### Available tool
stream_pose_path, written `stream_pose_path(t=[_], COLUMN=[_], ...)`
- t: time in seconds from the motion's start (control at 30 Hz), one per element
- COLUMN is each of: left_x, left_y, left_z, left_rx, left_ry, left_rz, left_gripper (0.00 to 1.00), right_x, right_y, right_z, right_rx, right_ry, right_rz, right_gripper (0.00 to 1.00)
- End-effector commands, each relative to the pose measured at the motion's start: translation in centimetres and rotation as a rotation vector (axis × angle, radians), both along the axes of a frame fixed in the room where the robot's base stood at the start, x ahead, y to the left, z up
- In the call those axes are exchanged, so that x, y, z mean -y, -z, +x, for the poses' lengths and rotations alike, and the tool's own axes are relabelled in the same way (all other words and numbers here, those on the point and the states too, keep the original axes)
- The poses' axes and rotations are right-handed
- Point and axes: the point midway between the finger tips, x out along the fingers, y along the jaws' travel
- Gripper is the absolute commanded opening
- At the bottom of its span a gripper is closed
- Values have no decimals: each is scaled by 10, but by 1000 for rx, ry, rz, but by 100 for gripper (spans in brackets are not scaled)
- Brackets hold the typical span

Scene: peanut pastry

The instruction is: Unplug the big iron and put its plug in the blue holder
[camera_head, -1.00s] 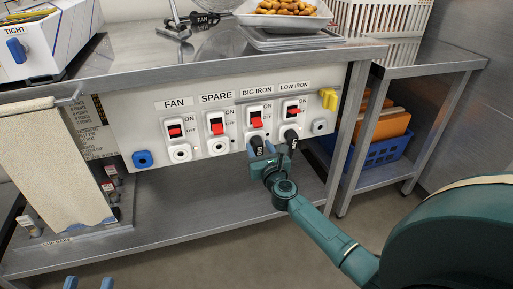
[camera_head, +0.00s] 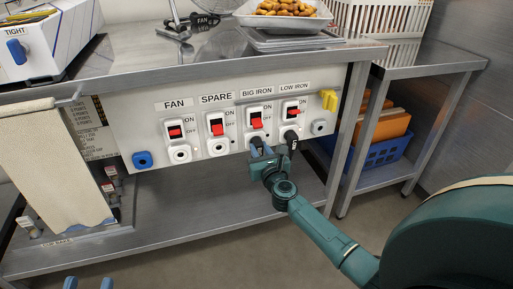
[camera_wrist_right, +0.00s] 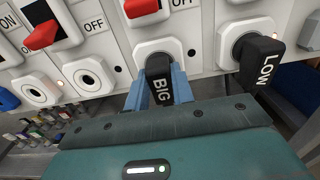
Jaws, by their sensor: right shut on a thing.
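The big iron's black plug (camera_wrist_right: 161,88), marked BIG, is at the white socket (camera_wrist_right: 157,50) under the BIG IRON switch. My right gripper (camera_head: 262,153) is shut on it, with blue fingers on both sides of the plug in the right wrist view. The plug's front end meets the socket opening; how deep it sits is hard to tell. The blue holder (camera_head: 142,159) is at the lower left of the panel, left of the FAN socket, and looks empty. My left gripper (camera_head: 88,284) shows only its two blue fingertips at the bottom left edge, apart and with nothing between them.
The black LOW plug (camera_wrist_right: 262,61) is close to the right of my right gripper. The FAN socket (camera_head: 180,153) and SPARE socket (camera_head: 218,147) are empty, between the gripper and the blue holder. A yellow holder (camera_head: 328,99) and a white holder (camera_head: 319,127) are at the right end.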

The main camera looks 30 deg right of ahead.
Motion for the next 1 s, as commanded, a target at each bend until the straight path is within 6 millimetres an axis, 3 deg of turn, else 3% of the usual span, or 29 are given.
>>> stream_pose_path(t=[1.0], left_x=[0], left_y=[-4], left_z=[0], left_rx=[-1], left_ry=[0], left_rz=[2], left_gripper=[36], right_x=[-3], right_y=[0], right_z=[-12], right_rx=[0], right_ry=[0], right_rz=[0], right_gripper=[0])
